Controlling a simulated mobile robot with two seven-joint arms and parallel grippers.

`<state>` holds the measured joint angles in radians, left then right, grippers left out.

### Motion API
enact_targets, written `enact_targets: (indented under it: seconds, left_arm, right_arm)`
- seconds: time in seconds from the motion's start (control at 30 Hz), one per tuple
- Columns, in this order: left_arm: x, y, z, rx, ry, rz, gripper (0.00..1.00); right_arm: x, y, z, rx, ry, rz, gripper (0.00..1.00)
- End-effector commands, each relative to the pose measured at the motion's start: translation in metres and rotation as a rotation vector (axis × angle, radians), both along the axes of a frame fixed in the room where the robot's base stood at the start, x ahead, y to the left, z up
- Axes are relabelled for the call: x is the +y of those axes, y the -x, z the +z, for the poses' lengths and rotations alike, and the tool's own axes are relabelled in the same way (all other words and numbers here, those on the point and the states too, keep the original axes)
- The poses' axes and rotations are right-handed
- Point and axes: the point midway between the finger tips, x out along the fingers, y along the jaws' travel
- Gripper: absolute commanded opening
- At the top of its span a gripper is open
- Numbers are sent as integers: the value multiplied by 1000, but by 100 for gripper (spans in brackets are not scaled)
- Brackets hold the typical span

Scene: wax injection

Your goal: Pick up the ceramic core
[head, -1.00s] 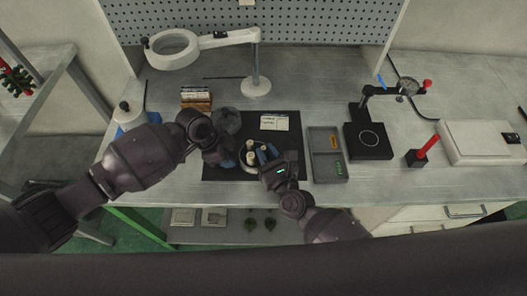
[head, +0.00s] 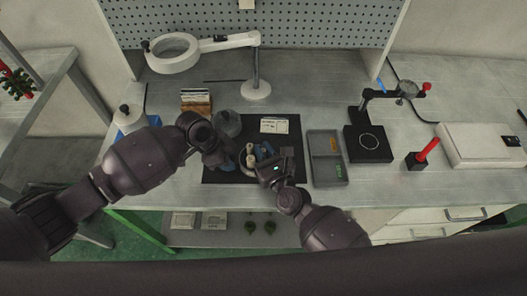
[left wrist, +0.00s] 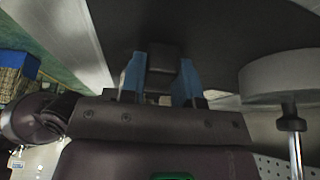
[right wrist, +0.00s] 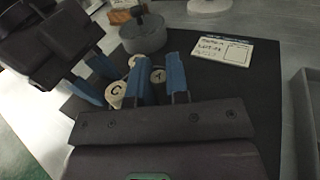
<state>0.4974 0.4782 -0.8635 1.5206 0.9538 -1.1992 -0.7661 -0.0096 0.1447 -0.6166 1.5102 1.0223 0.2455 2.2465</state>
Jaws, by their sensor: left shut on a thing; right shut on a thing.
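I cannot tell from the marks which is the ceramic core. My left gripper (left wrist: 160,80) is shut on a dark grey block (left wrist: 163,60), just left of the pale pieces. Its fingertips are hard to make out in the head view.
A grey divided tray (head: 327,172) is to the right, then a dial gauge stand (head: 368,155). A magnifier lamp base (head: 256,91) stands behind. The mat's front right is clear.

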Motion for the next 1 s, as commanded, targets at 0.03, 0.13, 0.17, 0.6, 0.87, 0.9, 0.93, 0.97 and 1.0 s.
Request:
enact_targets:
  seconds: [0.03, 0.13, 0.17, 0.6, 0.87, 0.9, 0.93, 0.97, 1.0]
  left_arm:
    - [0, -1, 1, -2, 2, 1, 0]
    - [0, -1, 1, -2, 2, 1, 0]
    - [0, -1, 1, -2, 2, 1, 0]
    - [0, -1, 1, -2, 2, 1, 0]
    - [0, -1, 1, -2, 2, 1, 0]
    - [0, -1, 1, -2, 2, 1, 0]
    - [0, -1, 1, -2, 2, 1, 0]
    - [0, -1, 1, -2, 2, 1, 0]
    - [0, -1, 1, -2, 2, 1, 0]
  right_arm:
    - [0, 0, 5, 0, -5, -2, 0]
    - [0, 0, 15, -1, -5, -2, 0]
    - [0, 0, 18, -1, -5, -2, 0]
    - [-23, 51, 28, 1, 1, 0, 0]
    - [-49, 109, 28, 1, 4, 1, 0]
    - [-52, 117, 28, 1, 3, 2, 0]
    - [-54, 123, 28, 1, 3, 1, 0]
    - [-57, 128, 29, 0, 3, 1, 0]
    - [-59, 135, 28, 0, 3, 2, 0]
